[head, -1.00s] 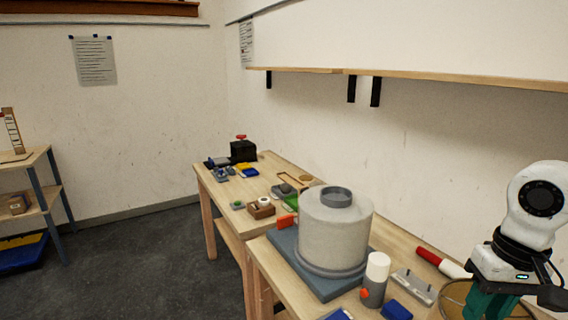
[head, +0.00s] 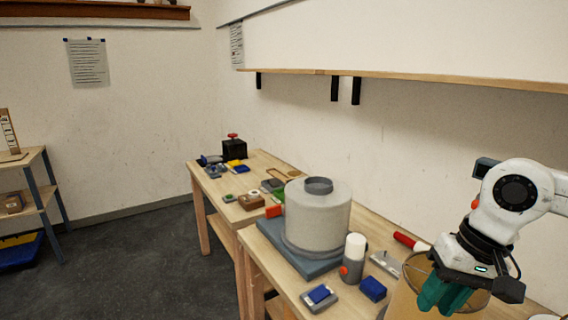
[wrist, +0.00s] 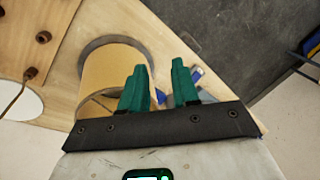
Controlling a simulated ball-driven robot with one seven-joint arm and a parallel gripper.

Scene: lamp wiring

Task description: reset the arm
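My gripper (head: 446,294) is at the lower right of the head view, pointing down with its green fingers in front of a tan, open-topped cylinder (head: 408,300). The tan cylinder (wrist: 112,68) lies beyond the left finger there. I cannot tell whether the finger touches its rim. My white arm (head: 516,190) is bent above, near the right edge of the head view.
The wooden bench holds a grey-white drum (head: 318,215) on a blue-grey base, a white-topped bottle (head: 355,250), a blue block (head: 373,288) and a red-handled tool (head: 408,241). A shelf (head: 430,78) runs along the wall. Dark floor (head: 150,255) is clear at left.

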